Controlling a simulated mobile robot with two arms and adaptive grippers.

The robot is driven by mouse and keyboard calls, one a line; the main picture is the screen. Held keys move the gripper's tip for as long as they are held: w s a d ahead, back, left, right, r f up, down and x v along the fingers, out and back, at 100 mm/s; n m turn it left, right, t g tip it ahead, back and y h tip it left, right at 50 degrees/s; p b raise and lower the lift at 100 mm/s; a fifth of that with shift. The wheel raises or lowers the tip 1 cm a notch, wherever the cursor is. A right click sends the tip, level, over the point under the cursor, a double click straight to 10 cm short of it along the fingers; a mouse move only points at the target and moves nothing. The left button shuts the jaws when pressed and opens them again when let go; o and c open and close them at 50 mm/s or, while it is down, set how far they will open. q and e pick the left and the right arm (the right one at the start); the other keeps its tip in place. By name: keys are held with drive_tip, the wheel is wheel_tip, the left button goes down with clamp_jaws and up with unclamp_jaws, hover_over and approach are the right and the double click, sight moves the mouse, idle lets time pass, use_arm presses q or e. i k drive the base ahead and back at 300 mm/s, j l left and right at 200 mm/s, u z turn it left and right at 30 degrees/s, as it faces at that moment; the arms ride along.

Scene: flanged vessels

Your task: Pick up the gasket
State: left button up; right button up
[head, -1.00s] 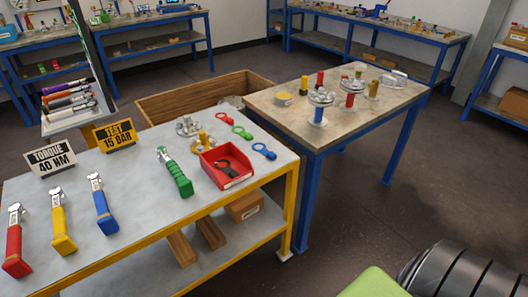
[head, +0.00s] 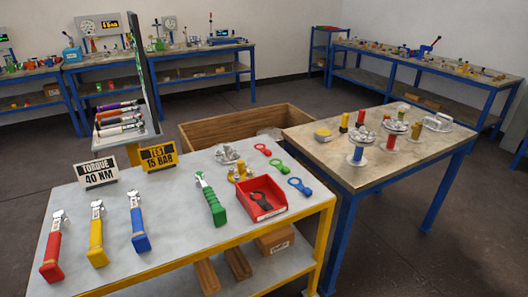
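Several ring-shaped pieces with tabs, which look like gaskets, lie on the near grey-topped table (head: 160,205). A red one (head: 263,150), a green one (head: 278,167) and a blue one (head: 300,188) lie loose near its right end. A black one (head: 260,197) lies in an open red bin (head: 266,211) beside them. I cannot tell which one the task means. Neither of my grippers is in view.
Red (head: 52,250), yellow (head: 97,240), blue (head: 139,225) and green (head: 210,200) handled tools lie on the near table. Two signs (head: 98,173) stand at its back. Metal flanges (head: 229,155) lie behind the bin. A wooden crate (head: 235,122) and a second table (head: 385,150) with flanged vessels (head: 357,147) stand beyond.

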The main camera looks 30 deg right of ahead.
sight(285, 170)
drive_tip(key=i+l, duration=0.15)
drive_tip(key=l+u, duration=0.1)
drive_tip(key=u, duration=3.65)
drive_tip(key=k+j+u, duration=0.15)
drive_tip(key=u, duration=0.2)
drive_tip(key=k+j+u, duration=0.4)
drive_tip(key=i+l+z, duration=0.1)
drive_tip(key=z, duration=4.35)
